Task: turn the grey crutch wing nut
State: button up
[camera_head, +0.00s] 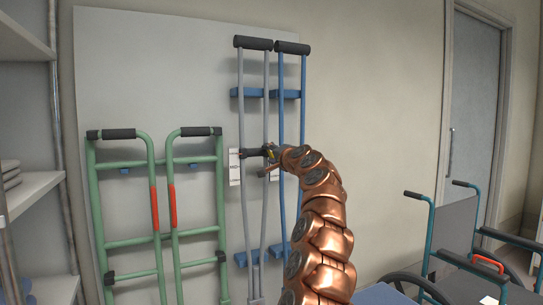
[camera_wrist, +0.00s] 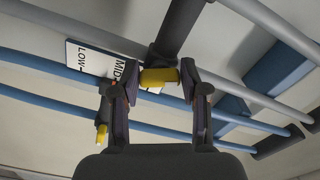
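The grey crutch (camera_head: 243,200) hangs upright on the wall board, with a dark hand grip (camera_head: 252,153) across its tubes. In the wrist view its yellow wing nut (camera_wrist: 159,77) sits at the end of the dark hand grip (camera_wrist: 179,30). My gripper (camera_head: 271,158) is at the crutch's grip height. In the wrist view my gripper (camera_wrist: 158,86) is open, with one finger on each side of the wing nut. A small gap shows at the left finger; I cannot tell whether the right finger touches. In the head view my arm partly hides this spot.
A blue crutch (camera_head: 302,120) hangs close at the right, with another yellow nut (camera_wrist: 101,135). A white label card (camera_head: 235,167) is beside the grey crutch. A green walking frame (camera_head: 131,240) stands left, shelves (camera_head: 35,190) far left. A wheelchair (camera_head: 455,235) stands right.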

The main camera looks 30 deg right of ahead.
jog(key=o, duration=0.4)
jog(key=shift+s, duration=0.15)
jog(key=shift+s+a, duration=0.15)
jog(key=shift+s, duration=1.8)
jog(key=shift+s+a, duration=0.2)
jog(key=shift+s, duration=1.75)
jog(key=shift+s+a, duration=0.15)
jog(key=shift+s, duration=1.8)
jog(key=shift+a, duration=0.1)
